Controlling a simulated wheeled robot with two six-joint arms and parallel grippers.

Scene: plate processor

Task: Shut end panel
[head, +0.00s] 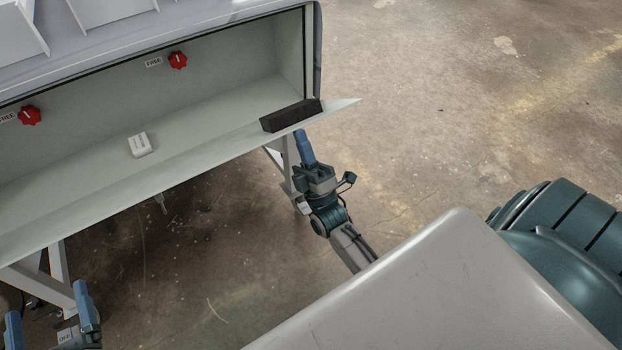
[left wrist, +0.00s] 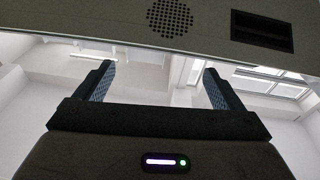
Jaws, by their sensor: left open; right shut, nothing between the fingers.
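The end panel (head: 215,138) is a pale grey flap hanging open, folded down and outward from the machine's long compartment. A black block (head: 291,115) sits at the right of its inner face. My right gripper (head: 301,136) is shut and empty, just beyond the panel's outer edge below the black block; I cannot tell whether it touches. My left gripper (head: 47,302) is open at the lower left, apart from the panel's edge. In the left wrist view its open fingers (left wrist: 158,68) point up toward the panel's outer face (left wrist: 120,18), which has a round grille and a dark recess.
Inside the compartment are two red knobs (head: 178,60) (head: 30,116) with FREE labels. A small white box (head: 139,144) lies on the panel. Grey support legs (head: 60,275) stand beneath the machine. The concrete floor (head: 450,100) to the right is clear.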

